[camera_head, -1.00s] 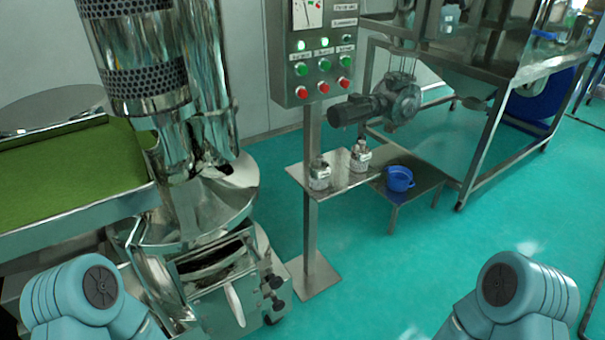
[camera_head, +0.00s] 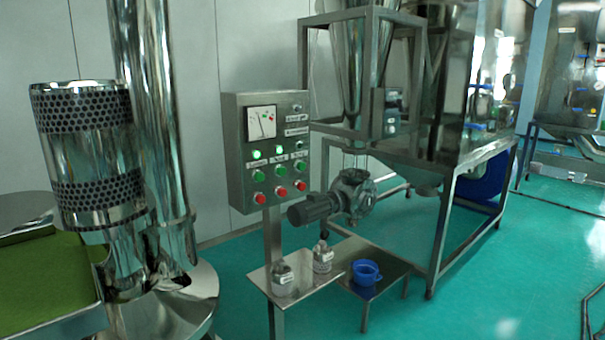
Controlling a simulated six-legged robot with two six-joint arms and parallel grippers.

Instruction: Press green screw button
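The steel control box (camera_head: 238,158) stands on a post near the middle of the head view. Its face has a dial gauge on top, lit green lamps, a row of green buttons, and a row of red buttons below. The green buttons are the left one (camera_head: 258,176), the middle one (camera_head: 281,171) and the right one (camera_head: 300,166). Their labels are too small to read, so I cannot tell which is the screw button. Neither gripper is in view, and nothing touches the panel.
A low steel table by the post holds two labelled jars (camera_head: 283,279) (camera_head: 322,258) and a blue pot (camera_head: 366,273). A motor (camera_head: 315,208) sits behind the table. The sieve machine with its steel column (camera_head: 152,120) stands at left. Green floor (camera_head: 470,280) is open at right.

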